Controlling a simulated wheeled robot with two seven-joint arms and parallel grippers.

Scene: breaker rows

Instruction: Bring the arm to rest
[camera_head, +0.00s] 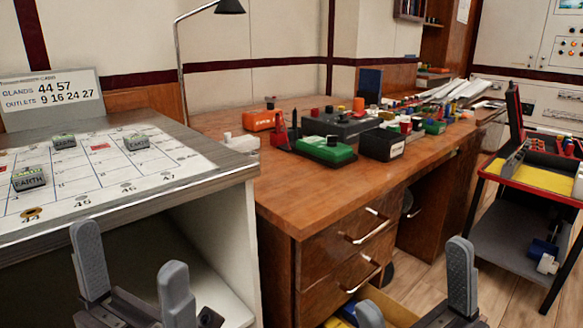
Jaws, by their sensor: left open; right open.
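My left gripper (131,262) is open and empty at the lower left, in front of the white-and-wood cabinet with the numbered board (100,205). My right gripper (414,290) is open and empty at the bottom right of centre, in front of the desk drawers. Only the fingers and a little of each hand show; the arms are mostly out of view. Several grey blocks stand on the board, including one labelled EARTH (29,178) near its left edge.
A sign (52,98) stands behind the board. The wooden desk (290,195) carries an orange device (262,121), a green device (325,150) and a dark box (381,145). An open drawer with yellow contents lies low at centre. A cart (535,205) stands at the right.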

